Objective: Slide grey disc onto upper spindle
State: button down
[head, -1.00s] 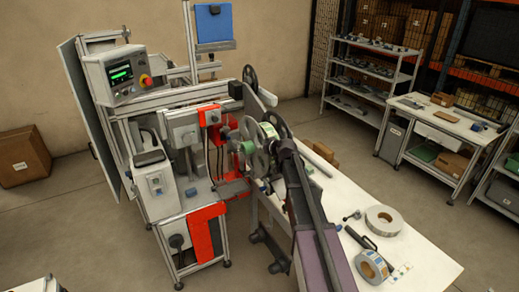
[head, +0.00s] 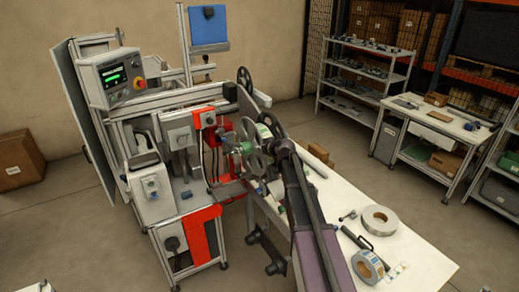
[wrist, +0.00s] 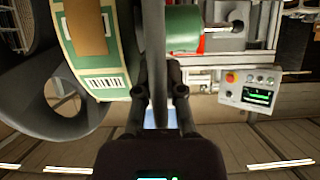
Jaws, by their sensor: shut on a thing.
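The grey disc (wrist: 153,45) shows edge-on in the wrist view as a thin upright band. My gripper (wrist: 158,88) is shut on its rim. A green cylinder (wrist: 182,30) sits close to the right of the disc; I cannot tell whether it is on a spindle or touches the disc. A label reel with green flanks (wrist: 98,45) is close on the left. In the head view the green part (head: 246,148) and several round discs cluster at my arm's end, in front of the machine. My fingers are hidden there, and I cannot make out the upper spindle.
The machine's frame and red bracket (head: 205,118) stand close to the left of the arm. A control panel (head: 122,75) is at the upper left. The white table (head: 400,250) holds a grey roll (head: 381,219) and a label roll (head: 369,265). Open floor lies right of it.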

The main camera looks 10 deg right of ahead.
jog(key=shift+d, duration=0.1)
jog(key=c, duration=0.7)
grip_release()
jog(key=shift+s, duration=0.1)
